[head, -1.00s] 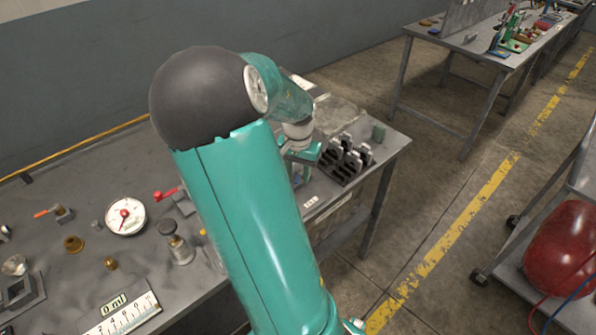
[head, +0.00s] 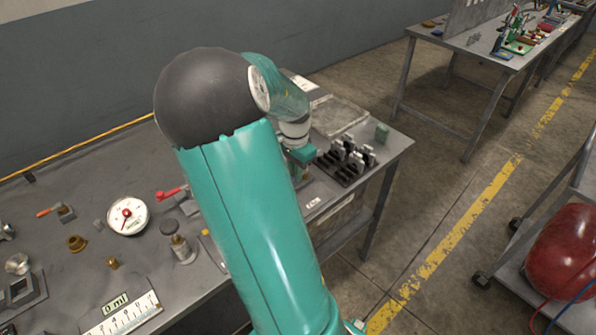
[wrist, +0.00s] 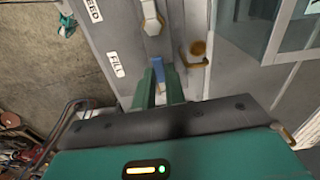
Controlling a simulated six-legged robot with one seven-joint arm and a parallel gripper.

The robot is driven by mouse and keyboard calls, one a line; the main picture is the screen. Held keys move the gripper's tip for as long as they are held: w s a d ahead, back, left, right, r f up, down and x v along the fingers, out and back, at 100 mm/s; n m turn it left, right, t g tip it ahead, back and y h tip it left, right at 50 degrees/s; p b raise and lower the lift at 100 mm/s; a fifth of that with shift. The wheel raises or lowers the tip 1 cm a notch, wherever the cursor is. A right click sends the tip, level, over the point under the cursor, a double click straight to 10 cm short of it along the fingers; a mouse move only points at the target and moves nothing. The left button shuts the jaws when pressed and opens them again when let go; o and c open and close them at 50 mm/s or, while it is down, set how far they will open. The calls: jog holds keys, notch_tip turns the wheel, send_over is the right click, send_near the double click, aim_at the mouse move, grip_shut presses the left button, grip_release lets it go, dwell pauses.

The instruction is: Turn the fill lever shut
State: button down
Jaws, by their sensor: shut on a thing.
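In the wrist view, the two green fingers of my gripper (wrist: 160,78) are shut on a blue piece, which looks like the fill lever (wrist: 157,62). Only a small part of the lever shows between the fingers. It sits beside the white FILL label (wrist: 116,64) on a grey panel (wrist: 115,35). In the head view my arm hides the lever and most of my gripper, which is low behind the arm near the bench's right end.
A pale lever (wrist: 152,18) stands above the fill lever, near another label (wrist: 93,8). A brass fitting (wrist: 198,48) is to the right. In the head view, a black slotted rack (head: 345,165) is close right of my wrist, and a gauge (head: 127,215) lies left.

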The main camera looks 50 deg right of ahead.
jog(key=shift+w+m, duration=0.15)
jog(key=shift+m, duration=0.25)
jog(key=c, duration=1.5)
grip_release()
jog(key=shift+o, duration=0.2)
